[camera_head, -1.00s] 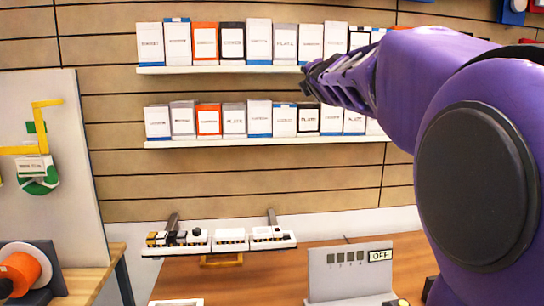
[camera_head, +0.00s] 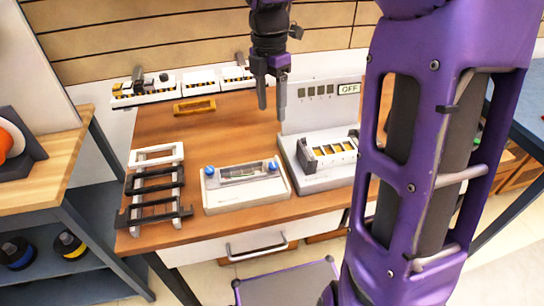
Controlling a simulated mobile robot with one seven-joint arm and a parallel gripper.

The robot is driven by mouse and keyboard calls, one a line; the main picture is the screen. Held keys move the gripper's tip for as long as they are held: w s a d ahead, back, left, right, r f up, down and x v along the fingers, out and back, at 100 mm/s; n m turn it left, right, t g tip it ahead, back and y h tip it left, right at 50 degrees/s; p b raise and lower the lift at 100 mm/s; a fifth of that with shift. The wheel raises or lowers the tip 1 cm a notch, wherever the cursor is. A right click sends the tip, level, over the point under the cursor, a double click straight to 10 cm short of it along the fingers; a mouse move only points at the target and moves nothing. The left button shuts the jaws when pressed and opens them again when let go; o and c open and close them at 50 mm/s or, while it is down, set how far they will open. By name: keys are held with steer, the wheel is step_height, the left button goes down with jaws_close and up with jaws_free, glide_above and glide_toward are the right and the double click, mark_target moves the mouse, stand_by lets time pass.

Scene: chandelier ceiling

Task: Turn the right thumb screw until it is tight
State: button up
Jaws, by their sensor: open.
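A pale fixture (camera_head: 243,198) lies on the wooden table, with a blue thumb screw at each end of its top. The right thumb screw (camera_head: 272,167) is small and blue; its depth of seating is too small to tell. The left thumb screw (camera_head: 209,171) looks alike. A flat part with a greenish strip (camera_head: 238,173) lies between them. My gripper (camera_head: 272,110) points down, open and empty, above and behind the fixture, apart from the right screw. Nothing hides either screw.
A grey tester (camera_head: 310,110) with an "OFF" display stands to the right, with a slotted module on its base. A black-and-white rack (camera_head: 155,185) stands to the left. My purple arm fills the right side.

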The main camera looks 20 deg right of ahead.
mark_target(273, 164)
steer(key=f+b, duration=0.1)
steer(key=f, duration=0.4)
steer(key=f+b, duration=0.1)
steer(key=f, duration=0.5)
steer(key=f+b, duration=0.1)
steer(key=f, duration=0.5)
steer(key=shift+s+d, duration=0.15)
steer(key=shift+s, duration=0.1)
steer(key=shift+r, duration=0.1)
jaws_close()
